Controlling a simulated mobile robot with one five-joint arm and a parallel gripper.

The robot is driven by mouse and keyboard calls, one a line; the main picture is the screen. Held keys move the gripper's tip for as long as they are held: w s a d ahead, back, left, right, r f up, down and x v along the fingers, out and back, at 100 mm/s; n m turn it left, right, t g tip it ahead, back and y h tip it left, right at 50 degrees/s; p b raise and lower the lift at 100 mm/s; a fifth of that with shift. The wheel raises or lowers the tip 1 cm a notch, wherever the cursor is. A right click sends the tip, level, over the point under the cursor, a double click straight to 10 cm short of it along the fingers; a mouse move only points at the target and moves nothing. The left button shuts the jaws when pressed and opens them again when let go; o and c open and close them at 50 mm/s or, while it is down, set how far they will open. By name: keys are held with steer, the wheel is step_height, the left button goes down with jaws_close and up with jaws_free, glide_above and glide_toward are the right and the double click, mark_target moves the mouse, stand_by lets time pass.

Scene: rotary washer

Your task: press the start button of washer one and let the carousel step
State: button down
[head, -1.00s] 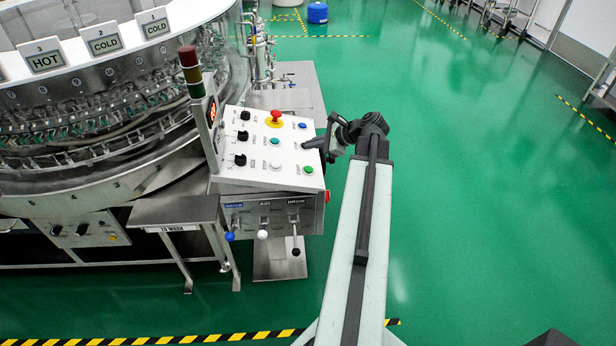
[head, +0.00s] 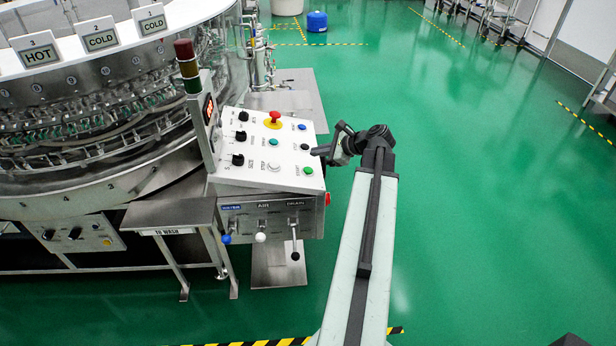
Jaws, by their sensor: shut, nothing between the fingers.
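The control panel (head: 258,155) of the washer has a sloping white face with knobs and coloured buttons. The green start button (head: 308,171) is at its lower right corner. A black button (head: 304,147), a blue button (head: 302,127) and a red stop on yellow (head: 273,119) sit above it. My gripper (head: 318,151) is shut and empty, its tip at the panel's right edge, above the green button and close to the black one. I cannot tell whether it touches the panel. The round carousel (head: 95,115) with its wire racks stands at the left.
A signal tower (head: 187,66) rises at the panel's left edge. Levers hang below the panel, with blue (head: 226,239), white and black knobs. A small steel table marked "to wash" (head: 170,214) stands at left. The green floor at right is clear.

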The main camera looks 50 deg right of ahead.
mark_target(308, 170)
steer(key=shift+w+a+f+b, duration=0.15)
steer(key=shift+f+b, duration=0.35)
steer(key=shift+f, duration=0.2)
steer(key=shift+w+a+f+b, duration=0.1)
steer(key=shift+a+f+b, duration=0.05)
steer(key=shift+f+b, duration=0.45)
steer(key=shift+w+a+f+b, duration=0.15)
steer(key=shift+f+b, duration=0.25)
steer(key=shift+f, duration=0.4)
steer(key=shift+a+f+b, duration=0.1)
steer(key=shift+f+b, duration=0.3)
